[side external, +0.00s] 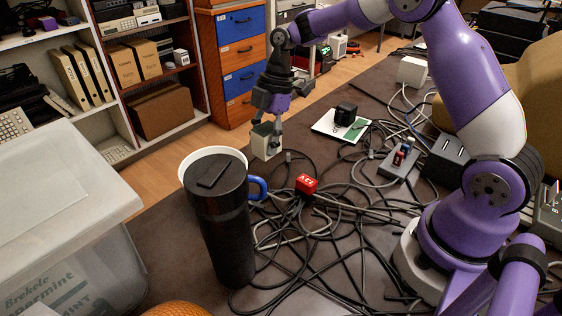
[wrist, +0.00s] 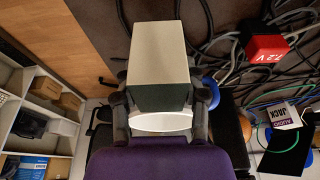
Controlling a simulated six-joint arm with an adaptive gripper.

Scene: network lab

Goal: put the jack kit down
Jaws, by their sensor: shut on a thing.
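My gripper (side external: 268,118) points down near the desk's far-left edge, shut on a cream box (side external: 266,143) with a dark green end. A small block lettered "AUDIO JACK" (wrist: 286,114) shows at the right of the wrist view, apart from my gripper.
A tall black tumbler (side external: 225,220) and a white mug (side external: 186,172) with a blue handle stand in front of the held box. A red 7.2V block (side external: 306,184) lies among tangled cables (side external: 320,225) to the right. A clear bin (side external: 70,250) stands at left.

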